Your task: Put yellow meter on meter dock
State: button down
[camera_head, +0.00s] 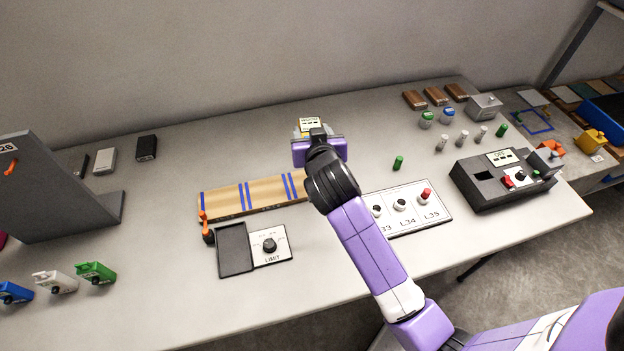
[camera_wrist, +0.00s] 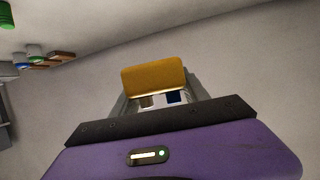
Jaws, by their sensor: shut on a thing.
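The yellow meter (camera_wrist: 154,80) is between my gripper's fingers (camera_wrist: 160,103) in the wrist view, its far end showing past the fingertips. In the head view the yellow meter (camera_head: 311,121) shows a small white display face above my gripper (camera_head: 314,138), which is shut on it. It appears held above the table, behind the wooden board. No thing is labelled as the meter dock; a black rectangular tray (camera_head: 235,250) beside a white dial panel (camera_head: 270,246) lies in front of the board, and I cannot tell if it is the dock.
The wooden board (camera_head: 228,204) with blue stripes lies left of my arm. A white switch panel (camera_head: 411,209) and a black control box (camera_head: 503,180) are to the right. Blue, white and green (camera_head: 96,272) items stand at front left. The table's back middle is clear.

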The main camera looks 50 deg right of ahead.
notch_tip(320, 180, down, 13)
jog(key=shift+r, duration=0.1)
jog(key=shift+f+b, duration=0.65)
jog(key=shift+f, duration=1.6)
jog(key=shift+f+b, duration=0.25)
jog(key=shift+b, duration=0.05)
jog(key=c, duration=0.6)
grip_release()
jog(key=shift+r+p, duration=0.2)
jog(key=shift+p, duration=0.3)
